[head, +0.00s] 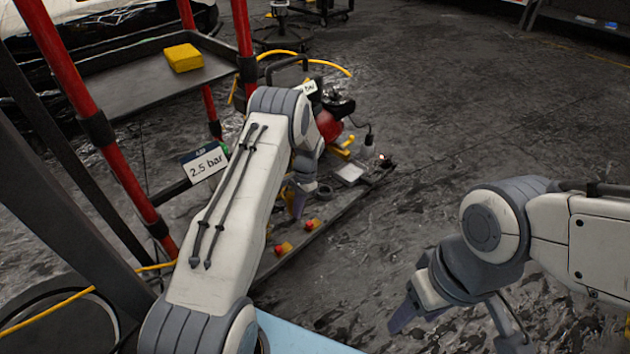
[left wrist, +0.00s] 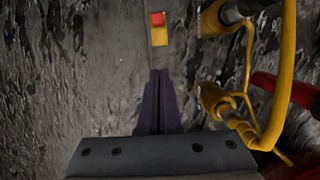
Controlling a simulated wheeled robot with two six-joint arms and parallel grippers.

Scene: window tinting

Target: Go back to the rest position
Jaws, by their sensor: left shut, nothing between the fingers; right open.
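My left gripper (head: 297,203) hangs over the low dark shelf (head: 335,212) in the head view, partly hidden behind my own left arm. In the left wrist view its purple fingers (left wrist: 158,100) are together with nothing between them. My right gripper (head: 404,316) is at the lower right of the head view, pointing down over bare floor. It is open and empty, and I see its purple finger clearly.
Small red-and-yellow parts (head: 283,248) lie on the shelf; one shows ahead of my left fingers (left wrist: 158,30). Yellow fittings (left wrist: 225,105) are close to their right. Red posts (head: 120,185), a "2.5 bar" sign (head: 205,163) and a yellow block (head: 184,57) are left.

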